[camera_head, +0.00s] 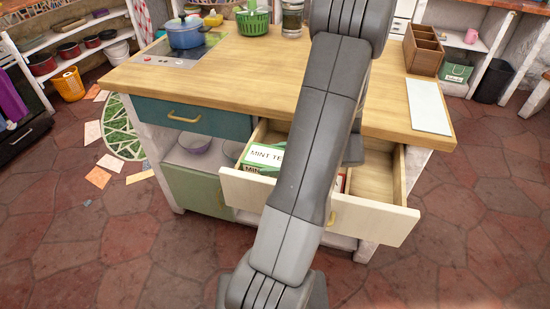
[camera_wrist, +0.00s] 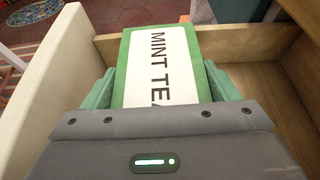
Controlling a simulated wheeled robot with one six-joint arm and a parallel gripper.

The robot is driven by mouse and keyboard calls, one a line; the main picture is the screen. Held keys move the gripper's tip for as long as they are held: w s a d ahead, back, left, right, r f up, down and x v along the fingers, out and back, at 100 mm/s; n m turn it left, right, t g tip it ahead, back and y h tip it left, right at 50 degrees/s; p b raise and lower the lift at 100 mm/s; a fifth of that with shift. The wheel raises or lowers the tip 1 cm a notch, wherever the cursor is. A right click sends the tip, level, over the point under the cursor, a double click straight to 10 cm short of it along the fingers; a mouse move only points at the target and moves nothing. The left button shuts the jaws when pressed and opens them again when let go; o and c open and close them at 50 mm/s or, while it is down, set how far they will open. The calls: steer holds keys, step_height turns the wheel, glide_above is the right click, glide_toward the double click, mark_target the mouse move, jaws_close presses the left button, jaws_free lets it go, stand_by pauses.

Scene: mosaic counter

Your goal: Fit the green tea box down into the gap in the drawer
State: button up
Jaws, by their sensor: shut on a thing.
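The green tea box (camera_head: 265,156), with a white label reading MINT TE, is in the left part of the open drawer (camera_head: 375,219). Its top shows above the drawer's front edge. In the wrist view the tea box (camera_wrist: 158,62) lies between the two pale green fingers of my gripper (camera_wrist: 161,88), which is shut on it. The box's near end is hidden by my gripper, and I cannot tell whether its base touches the drawer floor. My arm hides the middle of the drawer in the head view. The gap is not clearly visible.
A red and white item (camera_head: 343,181) shows in the drawer just right of my arm. The drawer's right end looks bare. The wooden counter (camera_head: 262,75) overhangs the drawer's back. A teal closed drawer (camera_head: 192,118) is to the left. A white board (camera_head: 429,106) lies on the counter.

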steer(key=shift+f+b, duration=0.9)
steer(key=shift+f, duration=0.5)
stand_by(0.4)
steer(key=o, duration=0.9)
steer(key=shift+o, duration=0.2)
steer(key=p+v, duration=0.1)
steer(key=v, duration=1.2)
steer(key=shift+s+d+r, duration=0.1)
steer(key=shift+d+r, duration=0.1)
steer(key=shift+d, duration=0.15)
steer(key=shift+a+f, duration=0.1)
steer(key=b+x, duration=0.1)
steer(key=x, duration=1.2)
steer(key=shift+a+f, duration=0.1)
steer(key=shift+a, duration=0.2)
steer(key=shift+r, duration=0.2)
